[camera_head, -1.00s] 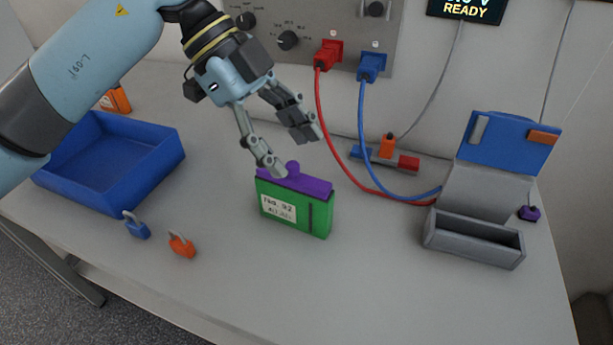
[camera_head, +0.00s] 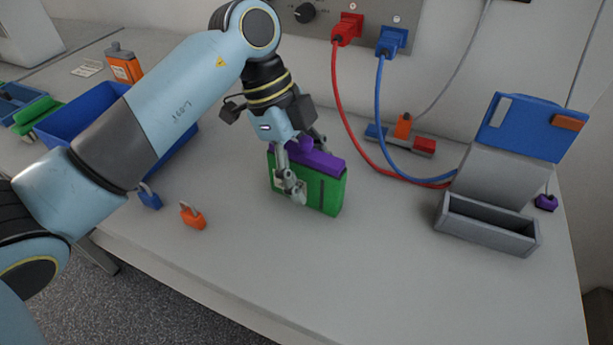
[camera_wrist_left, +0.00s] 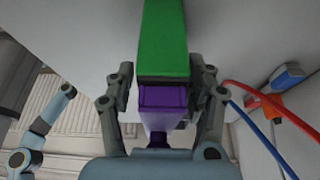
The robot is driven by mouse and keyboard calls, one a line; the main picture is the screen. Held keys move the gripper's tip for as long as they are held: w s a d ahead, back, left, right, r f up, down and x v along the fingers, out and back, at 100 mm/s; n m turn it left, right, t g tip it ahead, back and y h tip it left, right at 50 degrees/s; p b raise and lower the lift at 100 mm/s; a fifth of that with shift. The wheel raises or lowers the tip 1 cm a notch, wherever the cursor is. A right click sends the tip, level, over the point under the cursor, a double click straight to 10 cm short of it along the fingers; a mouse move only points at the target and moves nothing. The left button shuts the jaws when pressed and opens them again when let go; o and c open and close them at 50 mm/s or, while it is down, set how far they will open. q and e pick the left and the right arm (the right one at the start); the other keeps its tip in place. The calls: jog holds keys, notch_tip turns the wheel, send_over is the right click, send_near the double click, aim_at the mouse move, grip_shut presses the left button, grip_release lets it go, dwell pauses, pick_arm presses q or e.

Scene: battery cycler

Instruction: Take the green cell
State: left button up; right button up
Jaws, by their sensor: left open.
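The green cell (camera_head: 329,194) stands upright on the bench, with a purple cap (camera_head: 318,159) along its top. My left gripper (camera_head: 302,180) is lowered over the left part of the cell, one finger in front of its face and the other behind. In the left wrist view, the green body (camera_wrist_left: 164,45) and purple cap (camera_wrist_left: 163,97) lie between the two open fingers (camera_wrist_left: 163,88). I cannot tell whether either finger touches the cell. The cell's label is hidden behind the front finger. My right gripper is not seen in the head view.
A grey open holder (camera_head: 487,230) with a blue-topped lid stands at the right. Red (camera_head: 337,110) and blue (camera_head: 380,120) cables hang behind the cell. A blue tray (camera_head: 75,122) is at the left, partly behind my arm. An orange padlock (camera_head: 192,217) and a blue padlock (camera_head: 150,199) lie nearby.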

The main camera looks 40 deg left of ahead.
pick_arm(q)
grip_shut()
dwell(0.4)
dwell(0.4)
